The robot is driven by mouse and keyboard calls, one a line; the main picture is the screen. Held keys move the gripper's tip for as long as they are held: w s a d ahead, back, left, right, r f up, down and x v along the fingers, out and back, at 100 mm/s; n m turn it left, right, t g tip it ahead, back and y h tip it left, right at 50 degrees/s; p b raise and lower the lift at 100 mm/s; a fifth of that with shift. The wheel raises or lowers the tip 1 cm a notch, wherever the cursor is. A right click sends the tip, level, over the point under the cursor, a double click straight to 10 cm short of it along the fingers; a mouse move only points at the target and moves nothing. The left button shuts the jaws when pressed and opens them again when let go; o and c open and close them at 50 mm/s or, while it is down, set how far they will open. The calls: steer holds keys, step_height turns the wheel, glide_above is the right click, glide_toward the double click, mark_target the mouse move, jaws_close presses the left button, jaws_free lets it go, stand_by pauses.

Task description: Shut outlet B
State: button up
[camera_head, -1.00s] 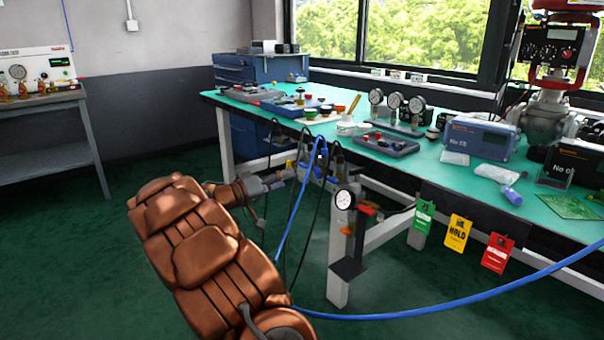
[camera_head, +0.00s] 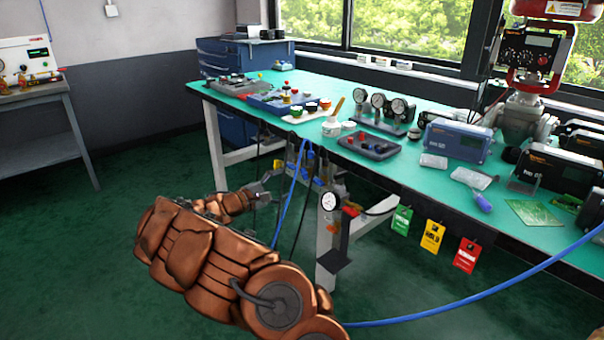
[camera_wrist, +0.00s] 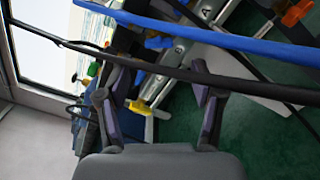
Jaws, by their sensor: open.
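A manifold with blue fittings and small coloured handles (camera_head: 307,172) hangs below the front edge of the bench. In the wrist view, a yellow handle (camera_wrist: 138,107) shows beside a silver bar, and an orange handle (camera_wrist: 297,12) is at the upper right. My gripper (camera_head: 270,188) is open and empty, just left of the manifold in the head view. In the wrist view its fingers (camera_wrist: 160,77) are apart, with a black cable (camera_wrist: 235,81) crossing by their tips.
A blue hose (camera_head: 455,308) loops from the manifold across to the right, and shows large in the wrist view (camera_wrist: 225,37). A gauge (camera_head: 329,201) stands by the bench leg. Green, yellow and red tags (camera_head: 433,236) hang on the bench front. The floor at left is clear.

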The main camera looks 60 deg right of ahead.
mark_target(303, 175)
steer(key=shift+b+x, duration=0.55)
steer(key=shift+x, duration=2.95)
steer(key=shift+s, duration=0.15)
steer(key=shift+c, duration=0.2)
